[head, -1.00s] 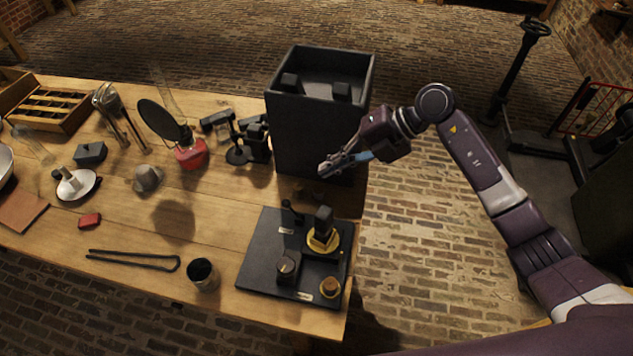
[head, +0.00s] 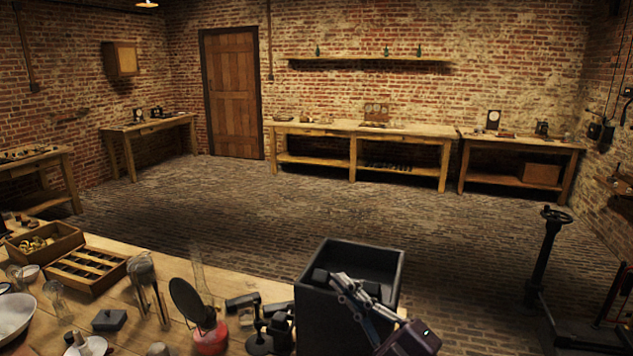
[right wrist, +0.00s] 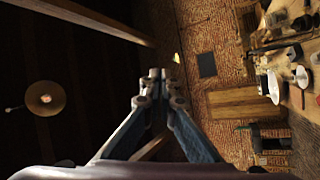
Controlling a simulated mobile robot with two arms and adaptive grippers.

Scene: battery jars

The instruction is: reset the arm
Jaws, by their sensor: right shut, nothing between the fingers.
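My right gripper (head: 340,283) shows at the bottom of the head view, in front of the tall black box (head: 331,317) as I see it. Its fingers are together and hold nothing. In the right wrist view the closed fingertips (right wrist: 155,80) point away over the room, with the dark ceiling to the left and brick wall behind. My left gripper does not show in either view.
The near wooden table (head: 255,287) carries the black box, a red-based lamp (head: 209,338), a divided wooden tray (head: 85,266) and other small items. Brick floor (head: 300,210) lies open beyond it. A dark stand with a handwheel (head: 545,250) is at right.

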